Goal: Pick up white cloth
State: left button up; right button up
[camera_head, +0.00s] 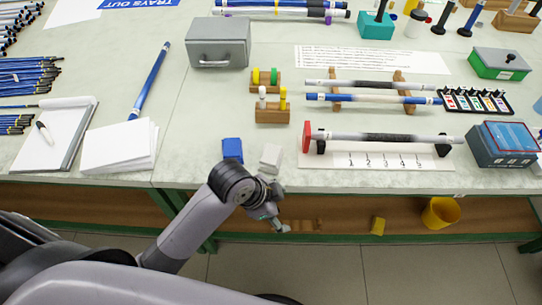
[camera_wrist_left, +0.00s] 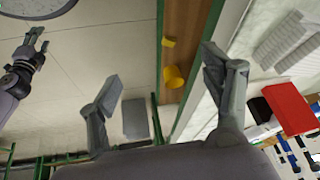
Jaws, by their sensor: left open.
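The white cloth (camera_head: 270,157) looks like a small folded pad near the table's front edge, right of a blue block. In the left wrist view, folded white cloth (camera_wrist_left: 280,38) shows at the upper right, beside a red piece. My left gripper (camera_head: 277,223) is in front of the table edge, on the near side of the cloth and apart from it. In the left wrist view the left gripper (camera_wrist_left: 160,88) has its fingers spread wide with nothing between them. Another gripper of mine, seemingly the right (camera_wrist_left: 35,45), shows small at the upper left; its opening is unclear.
A blue block (camera_head: 232,150) lies left of the cloth. A rod stand with a red end plate (camera_head: 306,137) is on its right. A peg holder (camera_head: 272,114) stands behind. A yellow bin (camera_head: 440,212) is on the lower shelf. White sheets (camera_head: 120,146) lie at left.

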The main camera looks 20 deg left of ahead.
pick_arm(q)
jog(key=w+d+r+m+g, duration=0.1)
jog(key=w+d+r+m, duration=0.3)
jog(key=m, duration=0.4)
notch_tip(320, 180, up, 15)
jog(key=m+g+y, duration=0.2)
jog(key=m+y, duration=0.2)
jog(key=m, duration=1.1)
send_over(271, 153)
notch_tip(271, 153, down, 12)
jog(key=shift+w+p, duration=0.1)
jog(key=shift+p, duration=0.6)
jog(key=f+p, duration=0.1)
jog(key=f, duration=0.3)
jog(key=shift+s+f, duration=0.1)
jog(key=shift+s, duration=0.1)
jog(key=shift+f, duration=0.55)
pick_arm(e)
jog(key=shift+s+a+r, duration=0.1)
jog(key=shift+a+r, duration=0.1)
jog(key=shift+r, duration=0.45)
jog(key=shift+s+a+r, duration=0.1)
jog(key=shift+a+r, duration=0.1)
jog(key=shift+r, duration=0.4)
pick_arm(q)
jog(key=shift+c, duration=0.4)
